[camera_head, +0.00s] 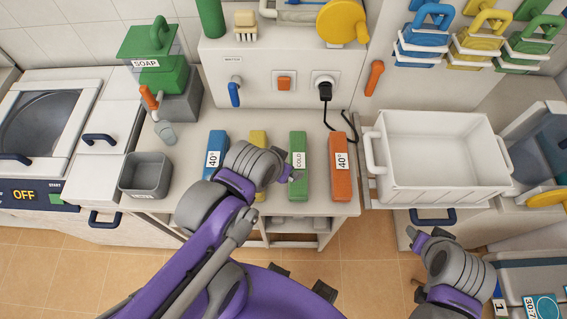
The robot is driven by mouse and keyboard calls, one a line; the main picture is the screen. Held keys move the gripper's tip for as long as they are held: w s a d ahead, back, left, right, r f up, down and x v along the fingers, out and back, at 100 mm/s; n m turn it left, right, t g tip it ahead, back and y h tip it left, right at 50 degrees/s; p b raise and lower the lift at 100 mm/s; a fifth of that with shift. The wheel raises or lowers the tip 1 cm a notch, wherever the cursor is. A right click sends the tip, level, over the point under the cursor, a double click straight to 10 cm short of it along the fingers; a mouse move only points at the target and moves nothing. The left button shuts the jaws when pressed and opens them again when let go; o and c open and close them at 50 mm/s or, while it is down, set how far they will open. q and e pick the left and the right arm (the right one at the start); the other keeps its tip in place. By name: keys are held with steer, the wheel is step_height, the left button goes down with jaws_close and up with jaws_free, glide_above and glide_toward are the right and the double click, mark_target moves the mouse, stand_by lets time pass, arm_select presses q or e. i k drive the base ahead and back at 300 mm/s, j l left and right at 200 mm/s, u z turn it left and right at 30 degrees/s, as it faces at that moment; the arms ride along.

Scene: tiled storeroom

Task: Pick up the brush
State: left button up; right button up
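A small brush (245,20) with a tan body and pale bristles stands on the ledge at the top, right of a green cylinder. My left gripper (293,177) is over the counter, at the lower end of the yellow box and close to the green box, well below the brush in the picture. Its fingers are small and partly hidden by its wrist, so its opening is unclear. My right gripper (414,238) is at the lower right, below the white basin and far from the brush. Its opening is also unclear. Neither gripper touches the brush.
Blue (216,150), yellow (258,138), green (298,150) and orange (341,165) boxes lie on the counter. A black plug with a cable (325,92) is on the wall panel. A white basin (435,150) stands right, a grey bin (146,174) left.

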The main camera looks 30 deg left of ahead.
mark_target(246, 26)
steer(key=u, duration=1.35)
steer(key=i+j+u, duration=0.2)
steer(key=j, duration=0.2)
steer(key=j+u, duration=0.2)
steer(key=j, duration=0.25)
steer(key=i+j+u, duration=0.15)
steer(key=j, duration=0.2)
